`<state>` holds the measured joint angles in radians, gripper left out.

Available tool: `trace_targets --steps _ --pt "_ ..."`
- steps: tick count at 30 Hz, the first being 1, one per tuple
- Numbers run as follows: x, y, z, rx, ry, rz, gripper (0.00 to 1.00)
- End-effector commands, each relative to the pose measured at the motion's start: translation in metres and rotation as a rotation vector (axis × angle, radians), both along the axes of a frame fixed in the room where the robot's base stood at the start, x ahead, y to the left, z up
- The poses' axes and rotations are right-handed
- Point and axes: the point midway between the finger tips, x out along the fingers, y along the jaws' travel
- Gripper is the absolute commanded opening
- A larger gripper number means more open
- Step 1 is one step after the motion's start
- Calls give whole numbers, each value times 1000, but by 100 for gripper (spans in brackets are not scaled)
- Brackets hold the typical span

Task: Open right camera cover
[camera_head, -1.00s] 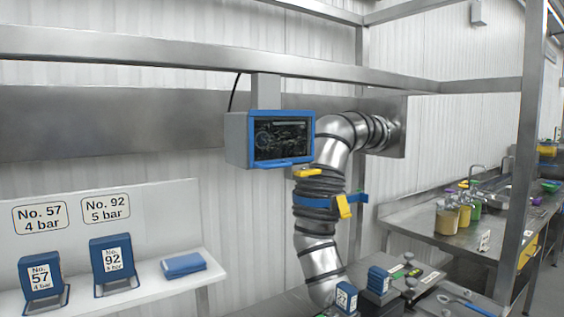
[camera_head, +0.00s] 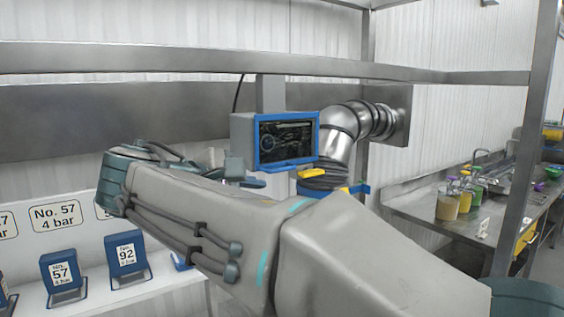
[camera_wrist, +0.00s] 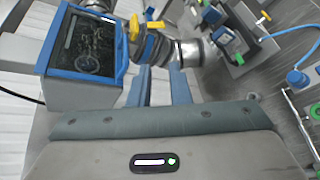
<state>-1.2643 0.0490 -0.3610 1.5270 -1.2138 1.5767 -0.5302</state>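A grey box with a blue front frame and a dark glossy front (camera_head: 286,138) hangs from a metal post. A blue lip runs along its lower front edge. The wrist view shows the same box (camera_wrist: 82,45) at the upper left. I cannot tell which part is the right camera cover. My gripper (camera_wrist: 161,76) shows two blue fingers standing apart, with nothing between them, to the right of the box in the wrist view. In the head view my arm crosses the front, and part of my gripper (camera_head: 243,175) shows just below and left of the box.
A silver pipe (camera_head: 340,122) with a yellow clamp handle (camera_head: 311,173) runs close behind and right of the box. A metal rail (camera_head: 180,62) passes above. Blue No. 57 (camera_head: 62,271) and No. 92 (camera_head: 124,253) blocks stand at the left. A steel counter (camera_head: 430,205) stands right.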

Motion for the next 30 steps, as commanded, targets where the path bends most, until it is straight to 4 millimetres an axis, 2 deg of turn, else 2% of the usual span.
trace_targets --steps 1,3,6,9,14,24,30 --pt "-5 14 15 -29 -27 16 17" --pt "-10 25 29 -59 -56 26 17" --pt "-15 34 40 -85 -81 33 17" --pt "-12 33 43 -94 -90 33 17" --pt "5 19 39 -95 -89 31 17" --pt "61 -23 24 -93 -87 32 17" --pt "83 -39 17 -93 -88 34 17"
